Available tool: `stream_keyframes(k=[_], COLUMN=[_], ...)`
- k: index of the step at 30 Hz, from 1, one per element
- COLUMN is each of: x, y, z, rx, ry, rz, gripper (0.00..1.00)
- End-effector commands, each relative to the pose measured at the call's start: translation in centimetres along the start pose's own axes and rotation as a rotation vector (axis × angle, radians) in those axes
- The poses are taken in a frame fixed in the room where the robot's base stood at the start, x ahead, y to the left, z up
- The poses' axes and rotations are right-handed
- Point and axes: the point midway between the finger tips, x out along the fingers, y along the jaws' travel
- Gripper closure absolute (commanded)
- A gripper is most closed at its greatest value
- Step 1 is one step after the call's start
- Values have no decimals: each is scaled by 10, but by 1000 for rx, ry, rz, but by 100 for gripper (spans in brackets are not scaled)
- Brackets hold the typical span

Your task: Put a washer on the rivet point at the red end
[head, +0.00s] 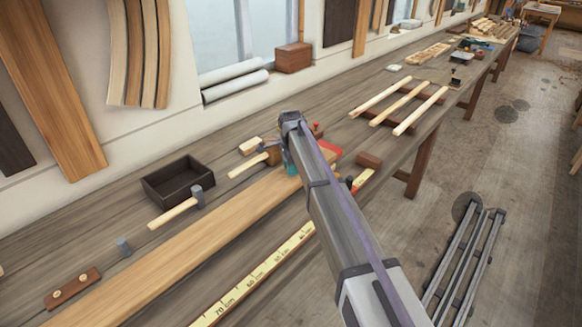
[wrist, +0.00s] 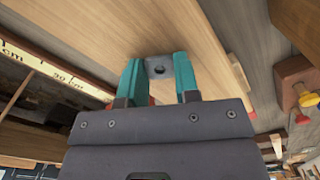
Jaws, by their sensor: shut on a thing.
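My gripper (wrist: 158,75) has two teal fingers, shut on a small grey square washer (wrist: 158,67) with a dark round hole. The washer is over the pale plank (wrist: 110,30); I cannot tell how far above it. In the head view the plank (head: 190,245) runs along the bench, and my arm hides most of my gripper (head: 291,167). The red end (head: 331,150) shows just past my gripper in the head view. In the wrist view only bits of red show beside and behind the fingers. I cannot make out the rivet point.
A wooden block with red and yellow knobs (wrist: 295,85) is at the right in the wrist view.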

Motion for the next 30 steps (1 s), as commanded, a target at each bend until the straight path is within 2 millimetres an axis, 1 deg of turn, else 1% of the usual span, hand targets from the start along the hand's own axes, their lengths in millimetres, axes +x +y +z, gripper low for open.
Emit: stream_keyframes(k=[1, 4, 5, 12, 14, 20, 22, 30], x=[3, 2, 2, 1, 1, 1, -4, -48], y=[0, 0, 1, 0, 0, 0, 0, 0], z=[0, 0, 0, 0, 0, 0, 0, 0], rx=[0, 0, 0, 0, 0, 0, 0, 0], ry=[0, 0, 0, 0, 0, 0, 0, 0], rz=[0, 1, 1, 1, 1, 1, 1, 0], gripper=[93, 93, 69, 46, 41, 41, 41, 41])
